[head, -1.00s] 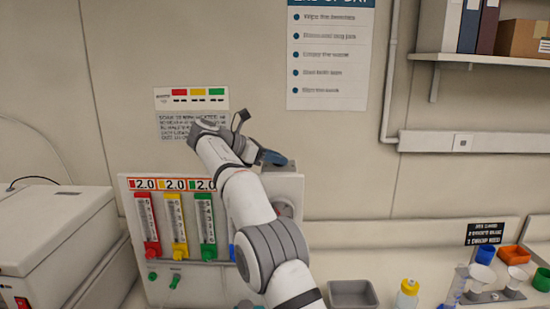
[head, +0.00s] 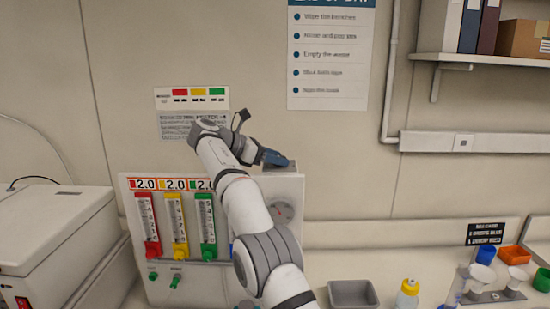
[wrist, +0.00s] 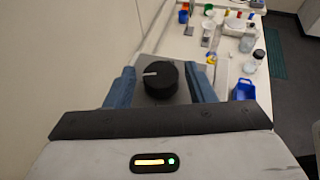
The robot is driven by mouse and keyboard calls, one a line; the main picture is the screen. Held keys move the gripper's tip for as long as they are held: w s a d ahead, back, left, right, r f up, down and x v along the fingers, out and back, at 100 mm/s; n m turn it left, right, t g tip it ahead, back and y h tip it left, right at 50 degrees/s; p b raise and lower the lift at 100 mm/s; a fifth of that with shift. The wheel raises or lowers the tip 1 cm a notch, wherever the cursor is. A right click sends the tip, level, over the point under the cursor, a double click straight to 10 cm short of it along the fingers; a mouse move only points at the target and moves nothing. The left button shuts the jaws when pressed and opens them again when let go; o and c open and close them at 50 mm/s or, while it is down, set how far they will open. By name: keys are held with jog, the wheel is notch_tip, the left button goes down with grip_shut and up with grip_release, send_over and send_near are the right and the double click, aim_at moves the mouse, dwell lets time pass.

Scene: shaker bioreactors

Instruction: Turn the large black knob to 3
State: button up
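The large black knob (wrist: 161,80) shows in the wrist view, round, with a white pointer line directed to the left. It sits on a grey surface (wrist: 150,62). No numbers around it can be read. My gripper (wrist: 159,88) is open, with one blue finger on each side of the knob and a visible gap on both sides. I cannot tell how far the fingertips reach down beside it. In the head view my gripper (head: 275,158) is at the top of the pale panel unit (head: 290,188), and the knob is hidden there.
The panel carries a round gauge (head: 283,211) and red, yellow and green flow meters (head: 178,225) under 2.0 readouts. A white box machine (head: 50,240) stands at left. A grey tray (head: 352,294) and a yellow bottle (head: 407,293) stand on the bench at right.

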jog(key=shift+o, duration=0.6)
jog(key=shift+s+r+n+t, duration=0.15)
jog(key=shift+n+t, duration=0.25)
jog(key=shift+t, duration=0.2)
jog(key=shift+y, duration=0.3)
